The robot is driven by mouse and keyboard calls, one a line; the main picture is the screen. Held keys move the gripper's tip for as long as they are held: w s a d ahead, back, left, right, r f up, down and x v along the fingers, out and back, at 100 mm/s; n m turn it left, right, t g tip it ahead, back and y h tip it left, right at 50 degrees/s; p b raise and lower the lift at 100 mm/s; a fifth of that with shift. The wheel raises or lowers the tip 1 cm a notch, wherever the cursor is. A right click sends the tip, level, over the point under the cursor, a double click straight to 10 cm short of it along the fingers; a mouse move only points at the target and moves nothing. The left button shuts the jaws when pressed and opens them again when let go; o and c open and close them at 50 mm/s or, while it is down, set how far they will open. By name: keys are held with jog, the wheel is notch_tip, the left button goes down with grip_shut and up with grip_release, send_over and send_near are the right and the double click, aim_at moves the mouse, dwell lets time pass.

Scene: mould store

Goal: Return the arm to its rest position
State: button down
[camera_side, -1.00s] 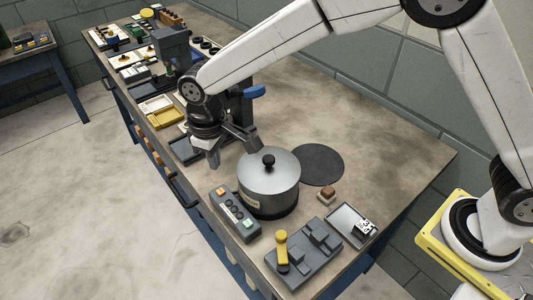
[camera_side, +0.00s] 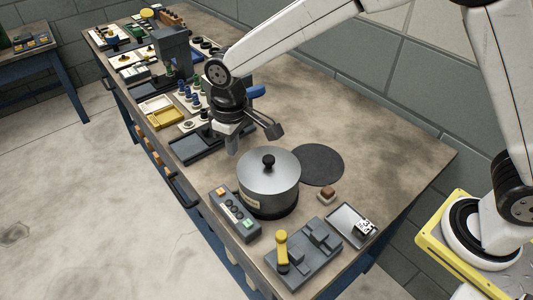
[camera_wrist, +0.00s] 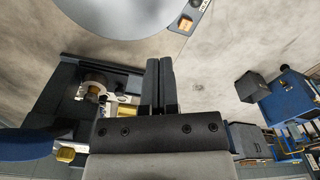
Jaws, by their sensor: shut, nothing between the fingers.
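My gripper (camera_side: 233,148) hangs above the bench, just behind and left of the steel pot in the side view. In the wrist view its two fingers (camera_wrist: 160,66) are side by side and closed, with nothing held between them. My arm reaches in from the upper right, bent at the elbow. The lidded pot (camera_side: 268,182) stands on the bench close to the gripper, its black knob on top. Part of it shows at the top of the wrist view (camera_wrist: 115,12).
A button box (camera_side: 235,214), a grey fixture with a yellow handle (camera_side: 305,255) and a small tray (camera_side: 352,224) stand in front. A dark round mat (camera_side: 320,164) lies right of the pot. Bottles (camera_side: 190,95) and a green-grey press (camera_side: 172,50) stand behind. The bench's right side is clear.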

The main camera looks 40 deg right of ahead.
jog(key=s+d+m+t, duration=0.1)
jog(key=s+d+m, duration=0.1)
jog(key=s+d, duration=0.5)
jog(key=s+d+f+m+t, duration=0.1)
jog(key=s+d+m, duration=0.2)
jog(key=s+d, duration=0.5)
jog(key=d, duration=0.7)
jog(key=shift+f, duration=0.3)
jog(key=shift+d, duration=0.1)
